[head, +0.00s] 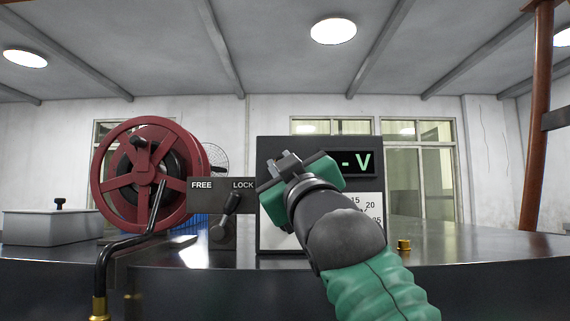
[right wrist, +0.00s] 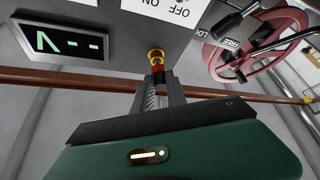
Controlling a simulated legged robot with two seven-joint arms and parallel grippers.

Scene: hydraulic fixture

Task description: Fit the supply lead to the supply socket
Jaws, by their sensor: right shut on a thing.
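My right gripper (head: 287,162) is in front of the upper left part of the dark panel (head: 273,147) in the head view. In the right wrist view its jaws (right wrist: 157,92) are closed on a small red piece, which I take for the end of the supply lead (right wrist: 157,69). A gold ring (right wrist: 156,54), possibly the supply socket, lies right at the red piece's far end, against the panel face. I cannot tell whether the two are joined or only in line. The rest of the lead is hidden. My left gripper is not in view.
A red reel (head: 148,178) stands left of the panel, beside a FREE/LOCK lever (head: 230,203). A black bent tube with a gold end (head: 100,306) is at front left. A grey box (head: 52,228) and small gold fitting (head: 404,246) sit on the bench (head: 480,250).

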